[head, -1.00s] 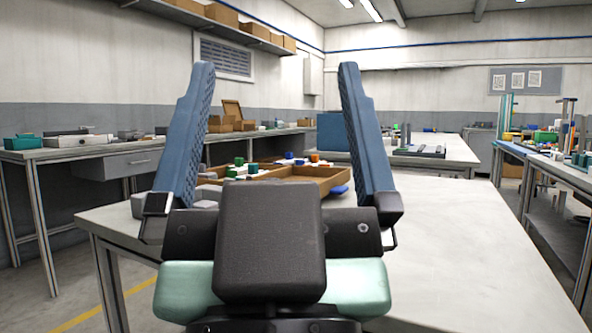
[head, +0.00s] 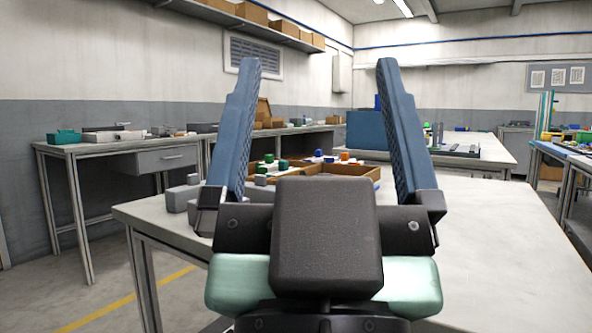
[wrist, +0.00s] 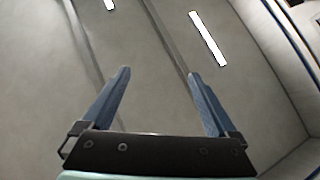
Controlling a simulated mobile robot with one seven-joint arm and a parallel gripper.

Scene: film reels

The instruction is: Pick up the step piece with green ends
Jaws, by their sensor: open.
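My gripper (head: 318,68) is raised in front of the head camera, its two blue fingers spread wide with nothing between them. In the wrist view my gripper (wrist: 157,75) is open and points at the ceiling. Small green-ended pieces (head: 283,164) lie in the open brown tray (head: 366,172) on the table, beyond my gripper. They are small and partly hidden by my gripper, so I cannot tell which one is the step piece.
The tray stands on a pale table (head: 478,215) whose right part is clear. Grey blocks (head: 180,197) sit at its left edge. A bench (head: 100,147) with tools runs along the left wall. A blue box (head: 366,130) stands behind the tray.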

